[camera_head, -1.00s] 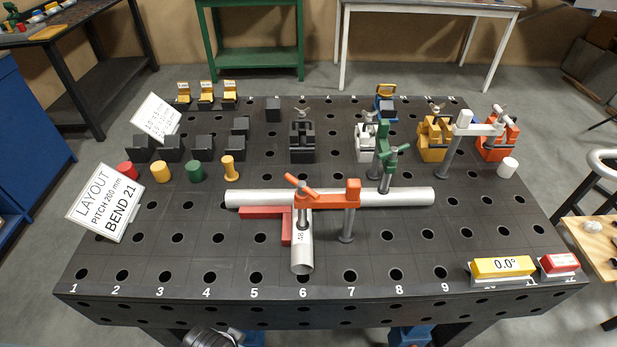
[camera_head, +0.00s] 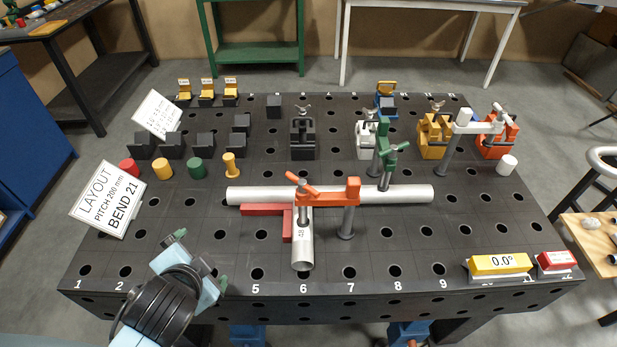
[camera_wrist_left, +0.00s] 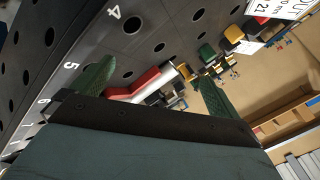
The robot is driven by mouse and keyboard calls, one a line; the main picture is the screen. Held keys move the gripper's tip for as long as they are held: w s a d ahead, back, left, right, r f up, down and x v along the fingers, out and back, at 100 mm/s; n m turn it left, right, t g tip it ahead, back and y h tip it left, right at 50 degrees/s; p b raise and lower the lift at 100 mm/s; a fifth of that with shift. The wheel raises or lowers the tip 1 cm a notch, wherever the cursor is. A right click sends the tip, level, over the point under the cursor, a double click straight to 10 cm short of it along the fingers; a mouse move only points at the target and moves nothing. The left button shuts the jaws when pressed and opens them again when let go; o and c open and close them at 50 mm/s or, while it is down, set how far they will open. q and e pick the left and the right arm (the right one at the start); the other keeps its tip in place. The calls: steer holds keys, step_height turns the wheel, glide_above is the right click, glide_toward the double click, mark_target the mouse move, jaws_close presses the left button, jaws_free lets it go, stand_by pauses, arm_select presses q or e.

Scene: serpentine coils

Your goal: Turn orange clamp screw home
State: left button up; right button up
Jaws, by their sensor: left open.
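The orange clamp (camera_head: 335,190) stands on the dark perforated table with its post (camera_head: 346,222) near column 7. Its screw, with an orange cross handle (camera_head: 303,185), points down over the short grey tube (camera_head: 302,252) marked 48. Whether the screw's foot touches the tube is too small to tell. My left gripper (camera_head: 201,259) is open and empty over the front left of the table, well left of the clamp. Its green fingertips are spread in the left wrist view (camera_wrist_left: 157,86). The clamp is not clear in that view. My right gripper is not in view.
A long silver tube (camera_head: 410,194) lies crosswise behind the short one, beside a red angle stop (camera_head: 262,210). A green clamp (camera_head: 389,160) stands behind the orange one. Black blocks and coloured pegs stand at back left. The tabletop between my left gripper and the red stop is clear.

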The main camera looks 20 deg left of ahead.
mark_target(299, 187)
arm_select(q)
steer(key=w+d+r+m+t+h, duration=0.2)
steer(key=w+r+m+t, duration=0.7)
steer(key=m, duration=0.8)
steer(key=s+d+m+g+h, duration=0.1)
steer(key=d+m+h, duration=0.35)
steer(key=m, duration=0.45)
steer(key=d+m+g+h, duration=0.1)
steer(key=d+m+h, duration=0.4)
steer(key=m, duration=0.4)
steer(key=shift+h, duration=0.25)
steer(key=p+x, duration=0.1)
steer(key=x, duration=0.3)
steer(key=p+x, duration=0.1)
steer(key=x, duration=0.2)
steer(key=f+p+x, duration=0.1)
steer(key=p+x, duration=0.1)
steer(key=x, duration=0.2)
steer(key=shift+w+a, duration=0.15)
steer(key=shift+w, duration=0.25)
